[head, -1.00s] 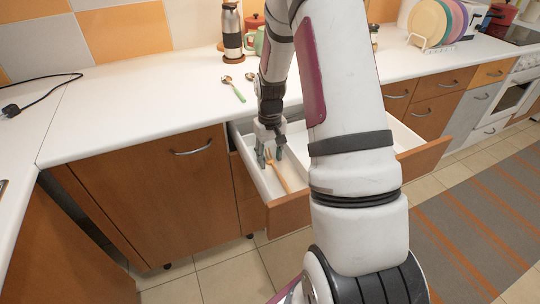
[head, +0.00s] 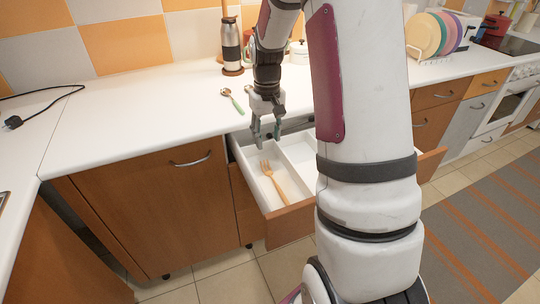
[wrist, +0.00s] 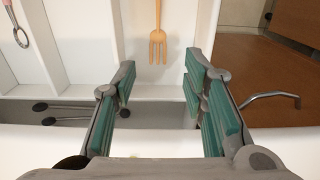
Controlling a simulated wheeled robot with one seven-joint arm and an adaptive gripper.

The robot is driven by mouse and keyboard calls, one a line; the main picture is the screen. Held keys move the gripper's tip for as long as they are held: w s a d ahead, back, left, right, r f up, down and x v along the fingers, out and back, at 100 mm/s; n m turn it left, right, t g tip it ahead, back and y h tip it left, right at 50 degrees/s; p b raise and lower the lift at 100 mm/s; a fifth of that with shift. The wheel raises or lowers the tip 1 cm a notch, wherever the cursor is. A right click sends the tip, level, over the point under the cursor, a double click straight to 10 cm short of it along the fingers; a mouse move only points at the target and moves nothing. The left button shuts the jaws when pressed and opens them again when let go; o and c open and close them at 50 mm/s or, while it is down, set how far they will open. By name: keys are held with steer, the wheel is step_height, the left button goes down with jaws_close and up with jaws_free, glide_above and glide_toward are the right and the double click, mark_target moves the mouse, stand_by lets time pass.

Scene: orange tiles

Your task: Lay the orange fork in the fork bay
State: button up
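The orange fork (head: 273,182) lies in the leftmost compartment of the open drawer (head: 291,223) in the head view. The wrist view shows the fork (wrist: 158,42) flat on the white compartment floor, tines toward my gripper. My gripper (head: 267,142) is above the drawer's back end, apart from the fork. In the wrist view my gripper (wrist: 160,100) is open, with green pads spread wide and nothing between them.
A green-handled spoon (head: 234,101) lies on the white counter (head: 130,110) behind the drawer. A flask (head: 231,46) stands further back. The wrist view shows a pink-handled utensil (wrist: 17,28) in another compartment and dark-ended utensils (wrist: 75,112) in a rear section.

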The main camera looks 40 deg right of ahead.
steer(key=s+a+r+n+t, duration=0.1)
steer(key=s+a+r+n, duration=0.1)
steer(key=s+a+r, duration=1.15)
steer(key=s+a, duration=0.3)
steer(key=s, duration=0.3)
steer(key=s+a+r+n+t, duration=0.1)
steer(key=s+a, duration=0.3)
steer(key=s, duration=0.4)
steer(key=shift+a+r, duration=0.25)
steer(key=shift+r, duration=0.2)
steer(key=shift+r, duration=0.1)
